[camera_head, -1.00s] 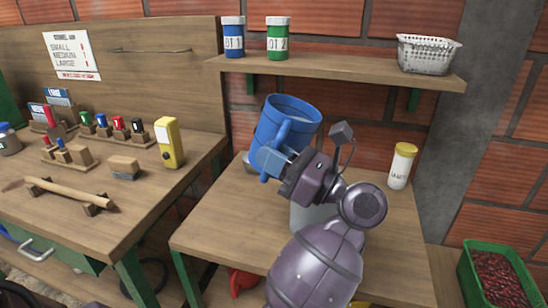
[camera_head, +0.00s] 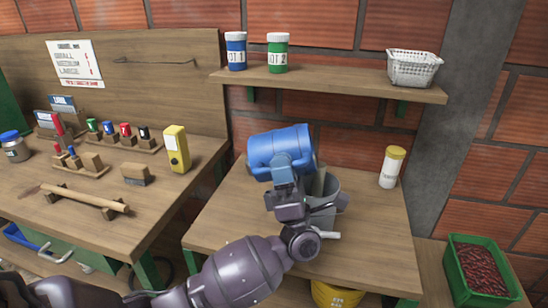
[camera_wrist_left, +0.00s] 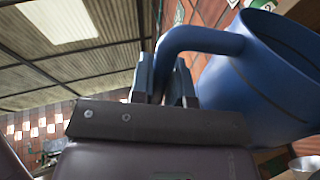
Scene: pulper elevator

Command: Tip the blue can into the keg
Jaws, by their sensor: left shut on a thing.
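The blue can (camera_head: 275,146) is tipped onto its side above the small table, its mouth end toward the right. My left gripper (camera_head: 286,182) is shut on its handle, which also shows between the fingers in the left wrist view (camera_wrist_left: 170,72). The grey keg (camera_head: 324,218) stands on the table, below and right of the can, partly hidden behind my gripper. A pale narrow shape runs from the can's mouth end down into the keg's opening; I cannot tell whether it is a stream. My right gripper is not in view.
A wall shelf (camera_head: 335,86) above holds a blue jar (camera_head: 236,52), a green jar (camera_head: 277,54) and a white basket (camera_head: 414,68). A yellow-capped bottle (camera_head: 391,168) stands right of the keg. The workbench (camera_head: 85,228) at left carries tools and a yellow box (camera_head: 176,149).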

